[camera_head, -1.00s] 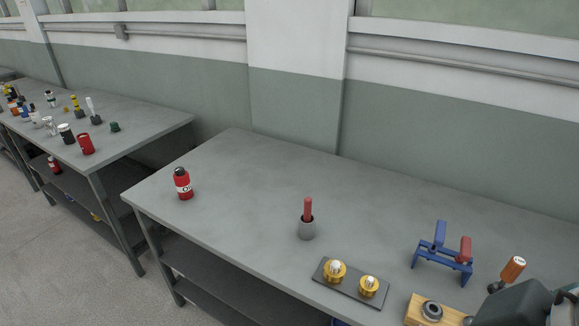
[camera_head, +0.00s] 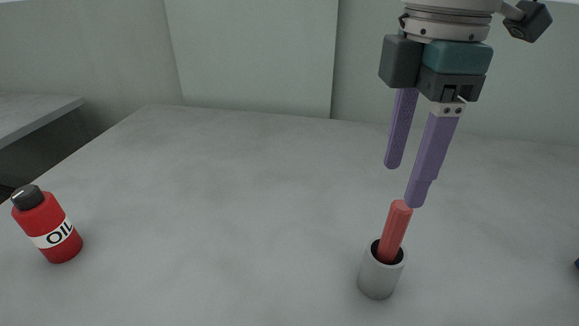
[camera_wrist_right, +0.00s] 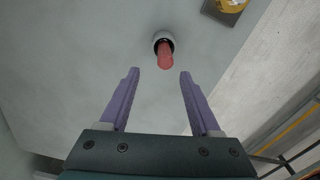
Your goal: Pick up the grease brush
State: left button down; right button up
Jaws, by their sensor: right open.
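The grease brush (camera_head: 395,230) shows as a red handle standing slightly tilted in a grey cup (camera_head: 378,277) on the bench. Its lower end is hidden inside the cup. My right gripper (camera_head: 404,185) is open, with its purple fingers pointing down just above and behind the handle's top. In the right wrist view, the brush handle (camera_wrist_right: 165,59) and the cup (camera_wrist_right: 158,37) lie beyond the open fingertips (camera_wrist_right: 158,72), roughly between them and not gripped. My left gripper is not in view.
A red oil bottle (camera_head: 52,232) with a dark cap stands at the left of the grey bench (camera_head: 230,220). The bench between bottle and cup is clear. In the right wrist view, a dark plate (camera_wrist_right: 226,14) with a yellow part lies near the bench edge.

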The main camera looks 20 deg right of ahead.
aim_at(395, 228)
jog(key=f, duration=0.2)
jog(key=s+f, duration=0.1)
jog(key=shift+d+f, duration=0.1)
jog(key=shift+f, duration=0.25)
notch_tip(395, 228, down, 5)
jog(key=shift+d+f+b, duration=0.1)
jog(key=shift+f+b, duration=0.1)
jog(key=shift+b, duration=0.1)
grip_shut()
